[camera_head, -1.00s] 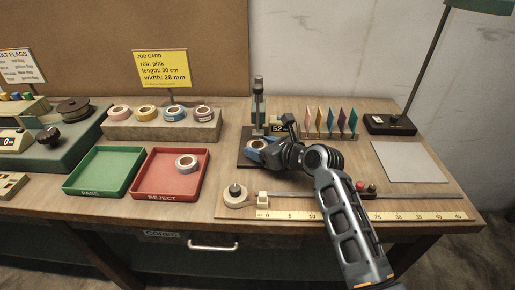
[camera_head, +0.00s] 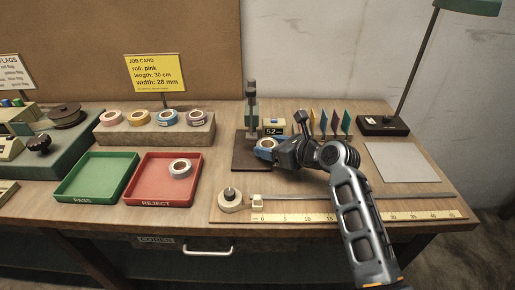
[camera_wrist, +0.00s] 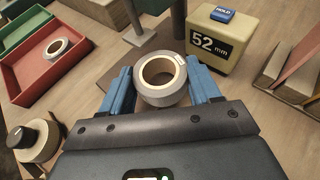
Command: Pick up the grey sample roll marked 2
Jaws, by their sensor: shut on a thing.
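A grey sample roll (camera_wrist: 161,78) with a tan core sits between the two blue fingers of my gripper (camera_wrist: 160,90) in the wrist view. My gripper is shut on it, with a finger on each side. In the head view my gripper (camera_head: 266,149) holds the roll (camera_head: 266,144) at the right edge of the dark gauge base. The roll's number cannot be read. A second grey roll (camera_head: 180,168) lies in the red REJECT tray (camera_head: 140,192); it also shows in the wrist view (camera_wrist: 57,47).
The gauge post (camera_head: 252,105) stands just behind my gripper, with a display reading 52 mm (camera_wrist: 208,45) beside it. Coloured flags (camera_head: 330,124) stand to the right. A ruler strip (camera_head: 350,216) lies in front. A grey pad (camera_head: 401,162) is at right.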

